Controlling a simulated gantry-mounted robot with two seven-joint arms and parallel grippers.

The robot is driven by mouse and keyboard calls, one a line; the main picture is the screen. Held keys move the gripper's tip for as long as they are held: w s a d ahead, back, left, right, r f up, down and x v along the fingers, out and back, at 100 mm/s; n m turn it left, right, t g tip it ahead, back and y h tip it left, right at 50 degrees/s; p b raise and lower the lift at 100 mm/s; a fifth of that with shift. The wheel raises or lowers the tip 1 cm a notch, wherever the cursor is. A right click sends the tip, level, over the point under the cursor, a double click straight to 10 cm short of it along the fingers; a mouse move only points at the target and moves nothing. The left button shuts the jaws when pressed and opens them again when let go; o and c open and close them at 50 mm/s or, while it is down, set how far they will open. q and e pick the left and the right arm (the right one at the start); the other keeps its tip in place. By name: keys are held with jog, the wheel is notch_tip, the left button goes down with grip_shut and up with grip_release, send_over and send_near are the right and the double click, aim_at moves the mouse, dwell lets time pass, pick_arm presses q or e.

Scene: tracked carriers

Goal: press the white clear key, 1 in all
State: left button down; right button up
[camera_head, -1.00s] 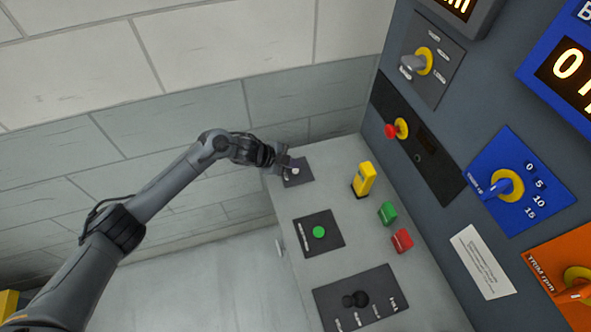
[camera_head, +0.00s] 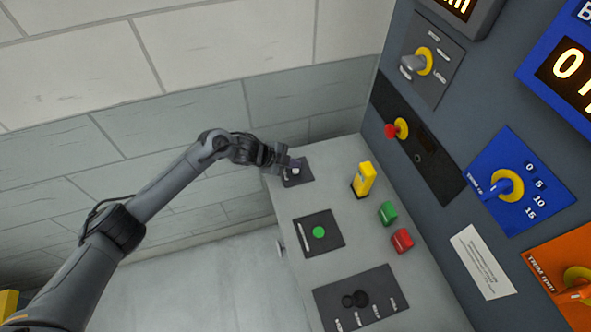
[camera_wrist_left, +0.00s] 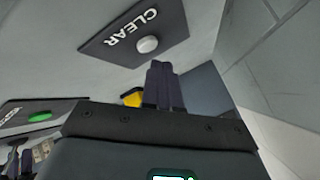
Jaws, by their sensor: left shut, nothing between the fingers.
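The white clear key (camera_head: 296,171) is a small round button on a dark plate at the far end of the grey console. The left wrist view shows the key (camera_wrist_left: 148,44) beside the word CLEAR on its plate (camera_wrist_left: 115,32). My left gripper (camera_head: 291,162) is shut and empty, right by the key and partly covering its plate in the head view. In the left wrist view its closed fingertips (camera_wrist_left: 160,66) lie just below and right of the key in the picture. I cannot tell whether they touch it. My right gripper is not in view.
A green button (camera_head: 319,232) on a dark plate and a black knob (camera_head: 355,299) are nearer on the console (camera_head: 345,150). A yellow block-shaped control (camera_head: 364,179), a green block (camera_head: 387,212) and a red block (camera_head: 402,240) stand to the right. The upright panel holds dials.

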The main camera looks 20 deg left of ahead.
pick_arm(q)
jog(key=shift+f, duration=0.1)
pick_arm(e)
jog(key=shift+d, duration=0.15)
pick_arm(q)
jog(key=shift+f, duration=0.35)
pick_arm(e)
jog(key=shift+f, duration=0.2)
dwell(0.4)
pick_arm(q)
jog(key=shift+f+b, duration=0.4)
jog(key=shift+f, duration=0.05)
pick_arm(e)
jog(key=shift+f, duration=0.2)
pick_arm(q)
jog(key=shift+r, duration=0.1)
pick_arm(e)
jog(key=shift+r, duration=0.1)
pick_arm(q)
jog(key=shift+r+p, duration=0.8)
jog(key=shift+p, duration=0.1)
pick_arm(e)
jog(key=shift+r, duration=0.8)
pick_arm(q)
jog(key=shift+r, duration=0.1)
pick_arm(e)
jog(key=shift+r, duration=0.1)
